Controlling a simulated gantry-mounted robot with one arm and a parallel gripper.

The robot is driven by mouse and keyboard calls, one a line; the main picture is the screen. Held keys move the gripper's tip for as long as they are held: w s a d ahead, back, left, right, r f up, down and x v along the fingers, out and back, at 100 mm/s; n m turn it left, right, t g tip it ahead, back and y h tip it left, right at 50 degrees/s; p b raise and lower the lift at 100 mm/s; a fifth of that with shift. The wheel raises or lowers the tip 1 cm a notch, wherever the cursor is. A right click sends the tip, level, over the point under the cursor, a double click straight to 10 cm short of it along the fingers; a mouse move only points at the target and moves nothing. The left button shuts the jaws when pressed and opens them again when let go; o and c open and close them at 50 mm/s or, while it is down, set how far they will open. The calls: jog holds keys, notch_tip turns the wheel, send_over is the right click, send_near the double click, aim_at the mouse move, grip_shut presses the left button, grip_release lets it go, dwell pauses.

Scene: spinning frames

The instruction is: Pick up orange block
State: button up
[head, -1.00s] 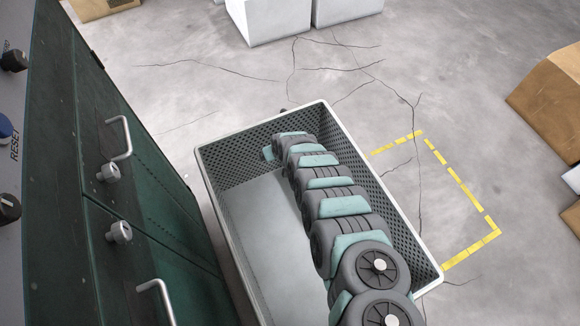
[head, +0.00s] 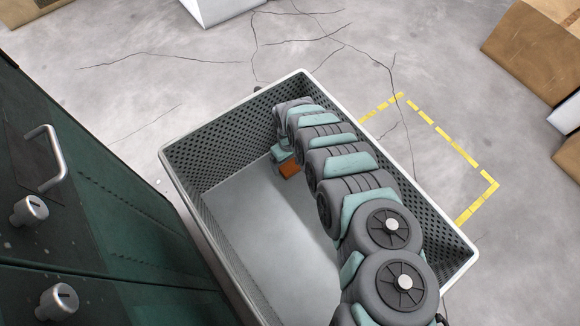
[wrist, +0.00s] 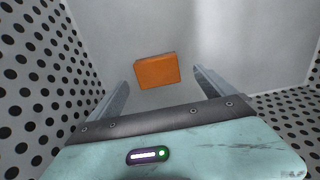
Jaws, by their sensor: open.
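The orange block (head: 289,170) lies on the floor of the grey perforated crate (head: 215,205), near its far end and close to my arm. In the wrist view the orange block (wrist: 157,71) sits beyond my gripper (wrist: 157,88), roughly centred between its two open fingers. The fingers are apart from the block and hold nothing. In the head view my arm reaches down along the right side of the crate, and my gripper (head: 282,153) shows only partly beside the block.
The crate's perforated walls rise on both sides of my gripper. The left part of the crate floor is bare. A dark green cabinet (head: 90,215) with handles stands left of the crate. Cardboard boxes (head: 530,50) and a white box (head: 215,10) stand farther off on the cracked floor.

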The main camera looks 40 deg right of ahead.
aim_at(290, 167)
notch_tip(290, 167, down, 5)
jog(key=b, duration=0.3)
jog(key=shift+s+d, duration=0.1)
jog(key=shift+d, duration=0.15)
jog(key=shift+c, duration=0.2)
jog(key=c, duration=1.6)
jog(key=shift+r, duration=0.1)
notch_tip(290, 167, up, 20)
jog(key=p, duration=0.8)
jog(key=shift+p, duration=0.3)
